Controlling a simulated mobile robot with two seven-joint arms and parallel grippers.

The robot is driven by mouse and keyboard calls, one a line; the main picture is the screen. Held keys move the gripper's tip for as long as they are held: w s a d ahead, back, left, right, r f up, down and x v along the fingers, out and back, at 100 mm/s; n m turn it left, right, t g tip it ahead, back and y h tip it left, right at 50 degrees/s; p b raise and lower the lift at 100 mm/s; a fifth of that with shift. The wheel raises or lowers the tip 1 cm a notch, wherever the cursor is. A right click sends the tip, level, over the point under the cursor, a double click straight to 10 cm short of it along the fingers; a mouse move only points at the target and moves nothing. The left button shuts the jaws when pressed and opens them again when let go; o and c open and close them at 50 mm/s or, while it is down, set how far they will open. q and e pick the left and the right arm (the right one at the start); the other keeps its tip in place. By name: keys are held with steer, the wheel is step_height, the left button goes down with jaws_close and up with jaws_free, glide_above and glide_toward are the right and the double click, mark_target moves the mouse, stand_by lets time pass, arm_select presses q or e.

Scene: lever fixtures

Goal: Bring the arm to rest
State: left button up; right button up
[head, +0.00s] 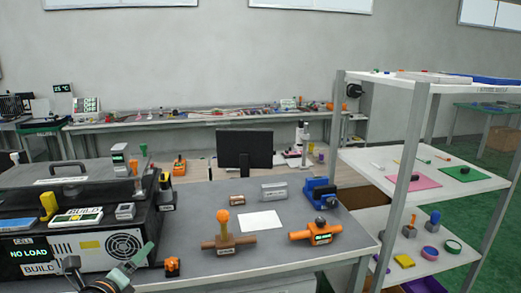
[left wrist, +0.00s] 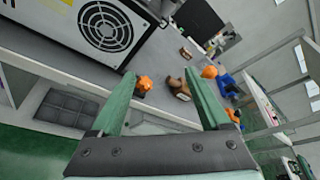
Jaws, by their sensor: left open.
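My left gripper (head: 122,266) is low at the left in the head view, in front of the black equipment case. In the left wrist view its two green fingers (left wrist: 160,80) stand wide apart with nothing between them that they touch. A brown fixture (head: 228,242) with an upright orange round-topped lever stands on the grey table. It also shows beyond the fingers in the left wrist view (left wrist: 178,90). An orange fixture (head: 316,233) with a dark knob and small display stands to its right. My right gripper is not in view.
The black case (head: 125,242) with a fan grille fills the table's left. A small orange block (head: 172,266) sits near the front edge. A blue fixture (head: 320,191), a grey box (head: 274,191) and white paper (head: 260,221) lie further back. A shelf rack (head: 405,160) stands right.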

arm_select(q)
steer(key=s+d+f+n+g+h, duration=0.1)
steer(key=s+d+f+n+g, duration=0.1)
steer(key=s+d+f+n, duration=0.5)
steer(key=s+d+f+n+g+h, duration=0.1)
steer(key=s+f+n, duration=0.4)
steer(key=f, duration=0.6)
steer(key=s+d+f+n+g, duration=0.1)
steer(key=s+f+n, duration=0.4)
steer(key=s, duration=0.3)
steer(key=s+d+f+n+g+p, duration=0.1)
steer(key=s+d+f+n, duration=0.1)
steer(key=s+f+n, duration=0.3)
steer(key=s+n, duration=0.3)
steer(key=shift+d+f, duration=0.25)
steer(key=shift+f, duration=0.15)
